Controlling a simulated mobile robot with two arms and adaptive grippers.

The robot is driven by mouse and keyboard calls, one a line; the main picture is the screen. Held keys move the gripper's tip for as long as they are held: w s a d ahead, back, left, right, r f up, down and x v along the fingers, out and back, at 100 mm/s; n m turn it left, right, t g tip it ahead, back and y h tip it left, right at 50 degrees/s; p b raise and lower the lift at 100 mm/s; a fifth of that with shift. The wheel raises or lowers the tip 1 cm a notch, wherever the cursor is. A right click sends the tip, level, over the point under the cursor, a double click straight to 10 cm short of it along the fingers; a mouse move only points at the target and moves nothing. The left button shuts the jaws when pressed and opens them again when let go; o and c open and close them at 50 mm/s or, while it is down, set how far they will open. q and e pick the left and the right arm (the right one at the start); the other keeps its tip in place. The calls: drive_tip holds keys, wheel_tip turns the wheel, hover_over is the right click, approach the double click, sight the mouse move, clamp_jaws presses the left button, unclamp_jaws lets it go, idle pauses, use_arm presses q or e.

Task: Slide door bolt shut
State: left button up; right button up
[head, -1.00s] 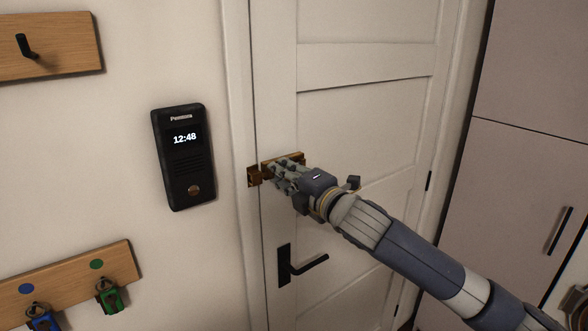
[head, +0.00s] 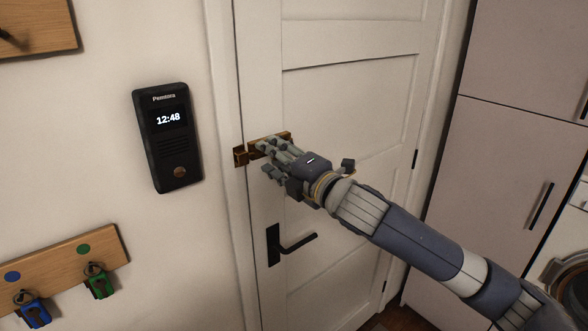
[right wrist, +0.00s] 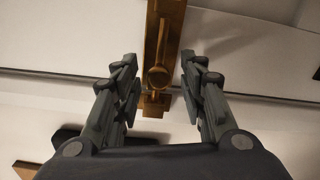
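A brass door bolt (head: 284,136) is mounted on the white door (head: 345,110), above the black handle. Its brass keeper (head: 240,157) is on the frame to the left. My right gripper (head: 266,157) is at the bolt and hides much of it. In the right wrist view, the bolt (right wrist: 163,30) runs down between the two fingers of my right gripper (right wrist: 159,62). The fingers are apart, with the round knob (right wrist: 158,78) between them and gaps on both sides. The keeper (right wrist: 155,103) is just below the knob. Whether the bar is inside it is unclear. My left gripper is out of view.
The black door handle (head: 290,245) is below my right gripper. A black intercom (head: 167,138) hangs on the wall to the left, above a wooden key rack (head: 60,265) with blue and green keys. A tall cabinet (head: 500,170) stands at right.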

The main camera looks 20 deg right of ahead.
drive_tip(key=v, duration=0.9)
drive_tip(key=shift+s, duration=0.3)
